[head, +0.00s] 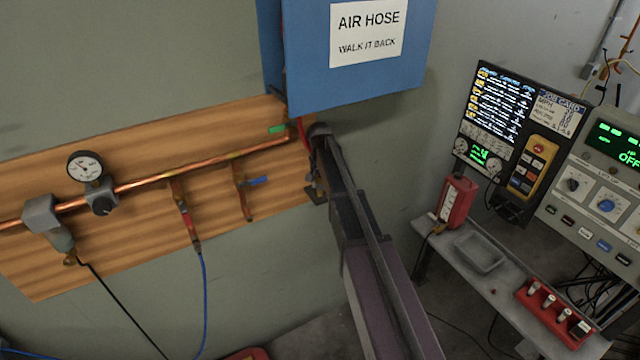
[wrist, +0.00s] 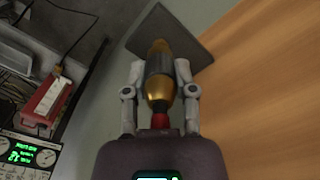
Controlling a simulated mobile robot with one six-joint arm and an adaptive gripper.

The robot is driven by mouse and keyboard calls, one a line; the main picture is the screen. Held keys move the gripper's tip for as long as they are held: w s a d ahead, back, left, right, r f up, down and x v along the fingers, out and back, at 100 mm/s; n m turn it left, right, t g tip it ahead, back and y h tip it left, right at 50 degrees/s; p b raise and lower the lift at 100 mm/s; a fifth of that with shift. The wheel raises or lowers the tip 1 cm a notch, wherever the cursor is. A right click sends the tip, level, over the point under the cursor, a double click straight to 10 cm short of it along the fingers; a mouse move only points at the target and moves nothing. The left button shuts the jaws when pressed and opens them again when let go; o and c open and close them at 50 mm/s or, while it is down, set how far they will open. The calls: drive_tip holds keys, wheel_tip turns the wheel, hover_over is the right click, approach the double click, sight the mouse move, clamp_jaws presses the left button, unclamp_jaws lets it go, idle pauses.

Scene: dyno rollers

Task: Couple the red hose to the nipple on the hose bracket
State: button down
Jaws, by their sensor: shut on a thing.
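My gripper (wrist: 160,72) is shut on the red hose's coupling (wrist: 160,65), a dark grey sleeve with brass at both ends. A short red piece of the hose (wrist: 160,121) shows behind the coupling, towards my palm. The coupling's far brass end lies in front of a dark square plate (wrist: 190,35), perhaps the hose bracket. I cannot tell whether they touch. I cannot make out the nipple. In the head view, a bit of red hose (head: 303,135) shows beside my arm, at the wooden board's right end. My arm hides most of my gripper there.
The wooden board (head: 110,235) carries a copper pipe (head: 150,182), a gauge (head: 84,167) and drops with blue parts. A blue box (head: 355,70) labelled "AIR HOSE" hangs above. A bench (head: 490,285) with a red device (head: 457,200) and control panels (head: 600,190) stand at right.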

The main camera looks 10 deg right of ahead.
drive_tip(key=shift+f+b, duration=0.55)
drive_tip(key=shift+b, duration=0.05)
idle(0.9)
drive_tip(key=shift+c, duration=1.8)
unclamp_jaws()
drive_tip(key=shift+r, duration=0.15)
